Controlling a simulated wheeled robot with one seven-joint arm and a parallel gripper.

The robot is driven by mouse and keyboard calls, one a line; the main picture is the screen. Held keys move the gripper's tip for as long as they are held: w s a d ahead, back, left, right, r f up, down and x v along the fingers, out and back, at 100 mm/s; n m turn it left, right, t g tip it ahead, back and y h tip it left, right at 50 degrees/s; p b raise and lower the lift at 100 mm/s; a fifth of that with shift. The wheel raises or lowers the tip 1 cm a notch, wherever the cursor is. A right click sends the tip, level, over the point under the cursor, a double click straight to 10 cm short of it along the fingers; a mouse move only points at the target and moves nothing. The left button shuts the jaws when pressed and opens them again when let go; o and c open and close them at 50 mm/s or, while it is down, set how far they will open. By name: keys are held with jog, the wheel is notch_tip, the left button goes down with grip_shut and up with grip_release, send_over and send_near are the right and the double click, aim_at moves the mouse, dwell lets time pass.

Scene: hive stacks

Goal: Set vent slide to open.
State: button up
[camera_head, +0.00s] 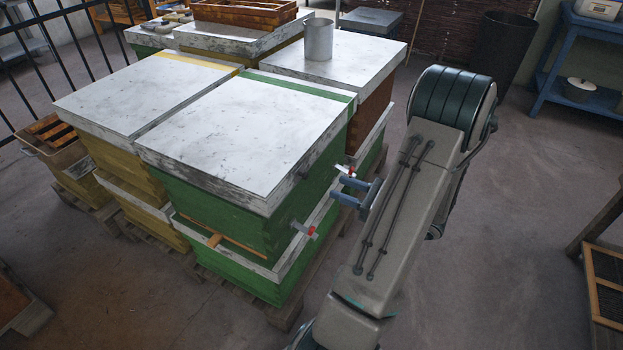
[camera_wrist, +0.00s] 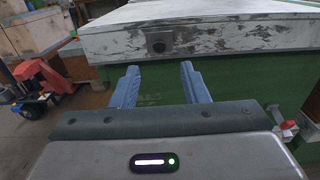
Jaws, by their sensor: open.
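The green hive (camera_head: 228,212) stands at the front right of the stacks, under a white scuffed lid (camera_head: 245,130) with a green stripe. A small dark square fitting (camera_wrist: 159,42) sits on the lid's side rim in the wrist view; it may be the vent slide, but its setting cannot be told. My gripper (camera_head: 338,190) is open and empty beside the hive's right side. In the wrist view its two blue fingers (camera_wrist: 160,72) point at the green wall, just below the fitting, apart from it.
A yellow-striped hive (camera_head: 120,170) stands left, and a metal can (camera_head: 318,40) stands on the lid behind. A red wheeled thing (camera_wrist: 40,75) is left in the wrist view.

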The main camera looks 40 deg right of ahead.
aim_at(307, 176)
jog(key=x, duration=0.9)
jog(key=shift+w+b, duration=0.25)
jog(key=shift+b, duration=0.1)
jog(key=shift+a, duration=0.15)
